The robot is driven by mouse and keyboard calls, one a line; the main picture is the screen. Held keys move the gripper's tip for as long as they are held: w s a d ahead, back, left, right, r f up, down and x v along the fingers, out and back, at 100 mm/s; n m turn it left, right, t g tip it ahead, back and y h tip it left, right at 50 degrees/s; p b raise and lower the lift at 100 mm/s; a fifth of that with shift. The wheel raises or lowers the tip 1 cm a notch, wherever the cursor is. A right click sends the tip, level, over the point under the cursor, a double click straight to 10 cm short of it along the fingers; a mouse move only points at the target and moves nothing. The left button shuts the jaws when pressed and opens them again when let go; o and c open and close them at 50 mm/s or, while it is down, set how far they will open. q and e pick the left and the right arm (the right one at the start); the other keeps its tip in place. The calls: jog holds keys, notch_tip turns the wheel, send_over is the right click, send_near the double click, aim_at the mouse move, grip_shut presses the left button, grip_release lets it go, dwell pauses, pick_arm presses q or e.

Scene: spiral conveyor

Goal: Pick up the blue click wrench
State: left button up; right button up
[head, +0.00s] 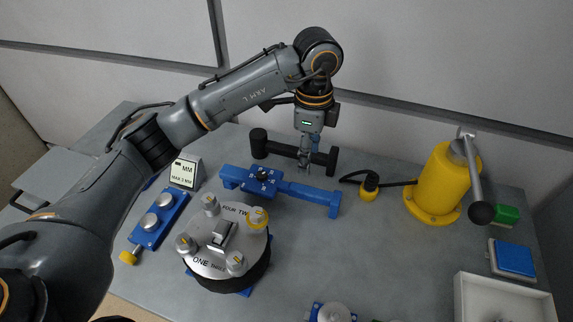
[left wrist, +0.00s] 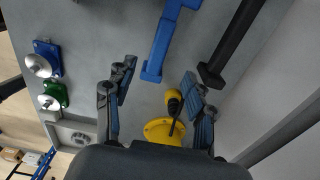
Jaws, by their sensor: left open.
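The long blue tool (head: 310,192), the only wrench-like blue thing I see, lies across the middle of the table with a black knob on it. Its end also shows as a blue bar (left wrist: 160,45) at the top of the left wrist view. My left gripper (head: 308,158) points down behind the blue tool, close to a black bar tool (head: 285,149), and partly covers that bar. In the left wrist view my left gripper (left wrist: 160,85) has its fingers wide apart with nothing held between them. My right gripper is not in view.
A round fixture (head: 222,238) with several knobs stands in front. A yellow lever device (head: 437,185) stands at the right, with a small yellow-black item (head: 369,188) beside it. A white tray (head: 462,300) is at the front right.

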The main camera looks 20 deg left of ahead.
aim_at(307, 189)
pick_arm(q)
notch_tip(307, 189, down, 8)
jog(key=shift+f+p, duration=0.1)
jog(key=shift+p, duration=0.9)
jog(key=shift+f, duration=0.15)
jog(key=shift+f+p, duration=0.35)
jog(key=shift+p, duration=0.05)
notch_tip(307, 189, down, 4)
jog(key=shift+r+p, duration=0.2)
jog(key=shift+p, duration=0.55)
jog(key=shift+w+f, duration=0.15)
jog(key=shift+f, duration=0.25)
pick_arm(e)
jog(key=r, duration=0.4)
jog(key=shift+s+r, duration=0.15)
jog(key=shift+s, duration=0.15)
pick_arm(q)
jog(key=shift+c, duration=0.2)
grip_shut()
